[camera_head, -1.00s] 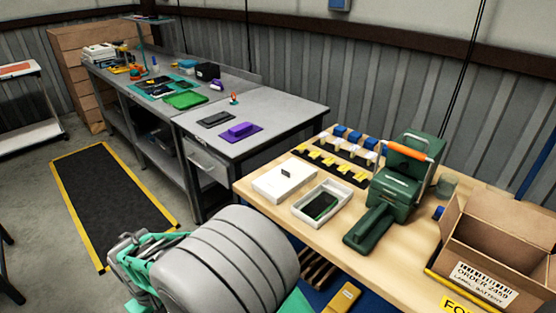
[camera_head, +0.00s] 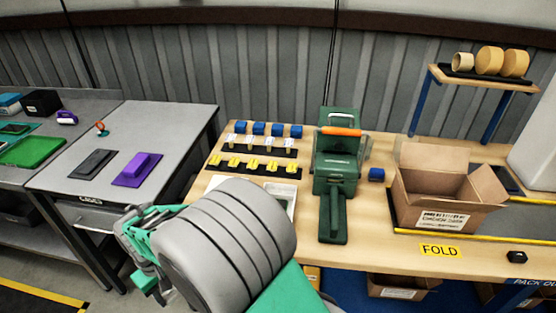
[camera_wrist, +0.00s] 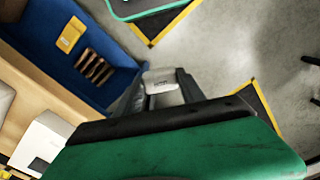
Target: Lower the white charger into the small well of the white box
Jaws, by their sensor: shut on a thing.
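My gripper (camera_wrist: 161,92) is shut on the white charger (camera_wrist: 162,78), a small white block held between the two dark fingers in the wrist view. In the head view, my gripper (camera_head: 140,250) is at the lower left, off the bench's left end, and the charger cannot be made out. The open white box (camera_head: 292,203) lies on the wooden bench, left of the green press. My arm hides most of it, including its small well. The gripper is well apart from the box.
The green press (camera_head: 336,175) stands right of the box. Rows of yellow clips (camera_head: 252,166) and blue blocks (camera_head: 259,128) lie behind it. An open carton (camera_head: 440,195) stands farther right. A grey table (camera_head: 150,140) with a purple item (camera_head: 138,168) is at left.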

